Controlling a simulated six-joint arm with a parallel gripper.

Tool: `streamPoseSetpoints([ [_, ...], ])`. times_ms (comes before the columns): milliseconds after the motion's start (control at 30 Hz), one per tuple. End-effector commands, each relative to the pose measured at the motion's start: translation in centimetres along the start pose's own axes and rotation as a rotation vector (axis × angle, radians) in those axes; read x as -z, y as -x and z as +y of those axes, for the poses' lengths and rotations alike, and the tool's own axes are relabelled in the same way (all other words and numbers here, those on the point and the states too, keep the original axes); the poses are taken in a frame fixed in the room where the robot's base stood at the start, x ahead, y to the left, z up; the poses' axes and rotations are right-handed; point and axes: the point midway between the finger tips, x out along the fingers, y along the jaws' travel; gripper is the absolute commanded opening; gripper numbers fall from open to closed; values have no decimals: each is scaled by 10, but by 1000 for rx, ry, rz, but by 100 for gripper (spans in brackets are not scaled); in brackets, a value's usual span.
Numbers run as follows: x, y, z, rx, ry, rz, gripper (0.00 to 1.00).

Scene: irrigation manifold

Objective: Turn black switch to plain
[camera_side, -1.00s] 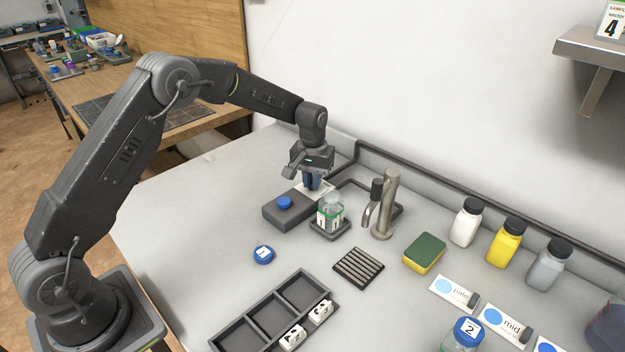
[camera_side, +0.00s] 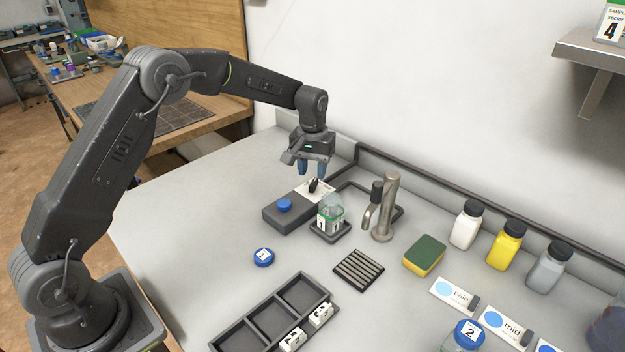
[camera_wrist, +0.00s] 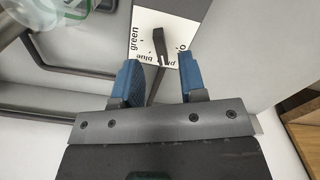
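The black switch (camera_side: 313,185) sits on a white label plate (camera_side: 326,190) on top of a dark grey box (camera_side: 287,213). In the wrist view the black switch (camera_wrist: 159,42) is a slim lever on the plate (camera_wrist: 145,19), which reads "green", "blue" and a word partly hidden at the lower edge. The exact word the lever points to is hard to tell. My gripper (camera_side: 312,172) hangs just above the switch, its blue fingers apart, with nothing between them. In the wrist view my gripper (camera_wrist: 158,75) is open, the lever beyond and between its fingertips.
A blue button (camera_side: 284,203) is on the same box. A blue lid (camera_side: 263,257) lies in front. The counter left of the box is clear.

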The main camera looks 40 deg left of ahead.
Motion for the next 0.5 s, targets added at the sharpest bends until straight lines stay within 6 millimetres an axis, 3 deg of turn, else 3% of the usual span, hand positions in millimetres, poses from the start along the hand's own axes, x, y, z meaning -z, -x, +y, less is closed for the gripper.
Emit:
streamPoseSetpoints([
  [200, 1, 52, 0, -2, 0, 5, 38],
  [500, 0, 92, 0, 0, 0, 1, 38],
])
